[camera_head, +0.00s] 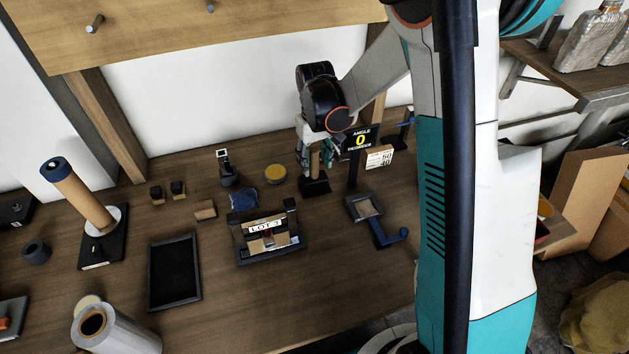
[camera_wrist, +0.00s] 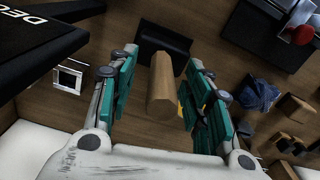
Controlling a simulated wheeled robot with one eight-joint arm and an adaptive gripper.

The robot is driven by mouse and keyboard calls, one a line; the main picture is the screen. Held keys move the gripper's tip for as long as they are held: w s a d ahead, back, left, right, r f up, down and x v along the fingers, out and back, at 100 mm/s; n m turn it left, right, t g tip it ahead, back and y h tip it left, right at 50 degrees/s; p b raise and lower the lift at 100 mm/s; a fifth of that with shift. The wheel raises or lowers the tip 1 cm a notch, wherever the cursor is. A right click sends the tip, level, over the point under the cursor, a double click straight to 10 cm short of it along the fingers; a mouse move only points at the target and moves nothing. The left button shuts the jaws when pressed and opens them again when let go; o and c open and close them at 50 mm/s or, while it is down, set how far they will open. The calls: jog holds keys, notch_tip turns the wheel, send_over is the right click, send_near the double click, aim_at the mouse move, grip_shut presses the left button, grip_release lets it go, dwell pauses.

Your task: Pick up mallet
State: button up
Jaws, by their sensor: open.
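The mallet shows in the head view as an upright light wooden handle (camera_head: 315,160) above a black block (camera_head: 314,187) on the workbench. In the wrist view the wooden handle (camera_wrist: 163,88) points toward the camera, with the black block (camera_wrist: 160,42) beyond it. My gripper (camera_head: 312,152) is at the handle from above. In the wrist view its two teal-padded fingers (camera_wrist: 162,92) are open, one on each side of the handle. A gap shows at the left finger; at the right finger I cannot tell whether they touch.
A black sign stand (camera_head: 354,160) reading "ANGLE 0 DEGREES" stands close right of my gripper. A black fixture (camera_head: 270,255), a yellow-topped round tin (camera_head: 275,174) and a blue cloth (camera_head: 243,199) lie nearby. A black tray (camera_head: 174,299) is at the front left.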

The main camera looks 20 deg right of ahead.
aim_at(314, 168)
notch_tip(314, 168, down, 4)
jog(key=shift+a+b, duration=0.1)
jog(key=shift+b, duration=0.55)
jog(key=shift+r, duration=0.1)
jog(key=shift+c, duration=0.6)
grip_shut()
jog(key=shift+r, duration=0.1)
notch_tip(314, 168, up, 20)
jog(key=p, duration=0.6)
